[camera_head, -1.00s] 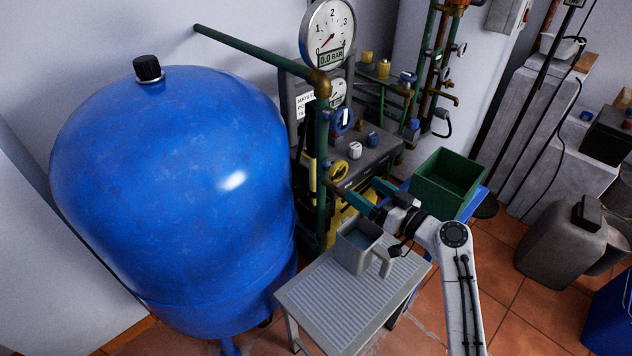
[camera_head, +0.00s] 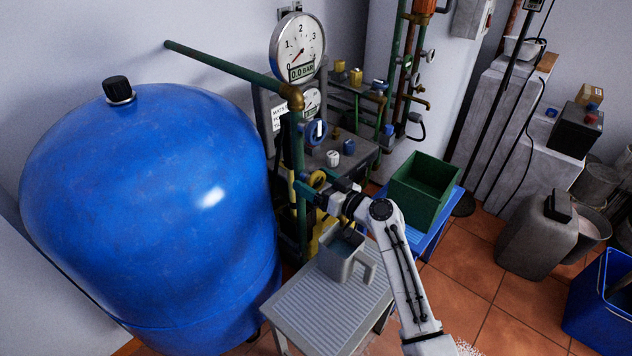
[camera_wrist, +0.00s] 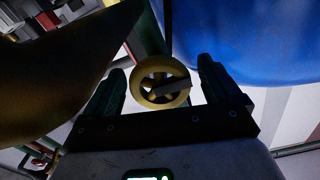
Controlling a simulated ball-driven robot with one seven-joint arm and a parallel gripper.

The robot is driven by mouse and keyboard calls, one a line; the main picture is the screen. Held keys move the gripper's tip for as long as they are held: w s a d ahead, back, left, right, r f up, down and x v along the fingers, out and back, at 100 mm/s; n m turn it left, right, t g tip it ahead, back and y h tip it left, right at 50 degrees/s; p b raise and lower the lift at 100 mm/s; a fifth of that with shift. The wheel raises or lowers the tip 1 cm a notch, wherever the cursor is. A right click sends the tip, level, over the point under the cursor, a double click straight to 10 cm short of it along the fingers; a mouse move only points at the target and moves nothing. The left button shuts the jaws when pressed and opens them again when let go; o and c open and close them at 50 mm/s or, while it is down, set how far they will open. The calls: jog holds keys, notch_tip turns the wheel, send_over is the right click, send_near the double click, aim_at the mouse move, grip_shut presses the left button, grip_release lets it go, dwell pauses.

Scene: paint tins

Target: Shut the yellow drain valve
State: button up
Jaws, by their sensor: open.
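I cannot tell whether the fingers touch the rim. A grey jug (camera_head: 338,262) stands upright below, on a ribbed grey stand (camera_head: 318,312).
A big blue tank (camera_head: 140,200) fills the left. A blue-and-white valve wheel (camera_head: 315,131) sits above the yellow one, below a round gauge (camera_head: 297,47) reading 0.0 BAR. A green crate (camera_head: 425,190) stands right of my arm. Yellow piping (camera_wrist: 60,70) looms close in the wrist view.

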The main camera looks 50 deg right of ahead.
jog(key=c, duration=1)
jog(key=shift+m, duration=0.3)
jog(key=m, duration=0.3)
jog(key=shift+m, duration=0.3)
jog(key=m, duration=0.4)
jog(key=shift+m+p, duration=0.3)
jog(key=shift+p, duration=0.1)
jog(key=m+p, duration=0.2)
jog(key=m, duration=0.3)
jog(key=shift+r, duration=0.1)
jog(key=shift+m+p, duration=0.9)
jog(key=shift+m, duration=1.2)
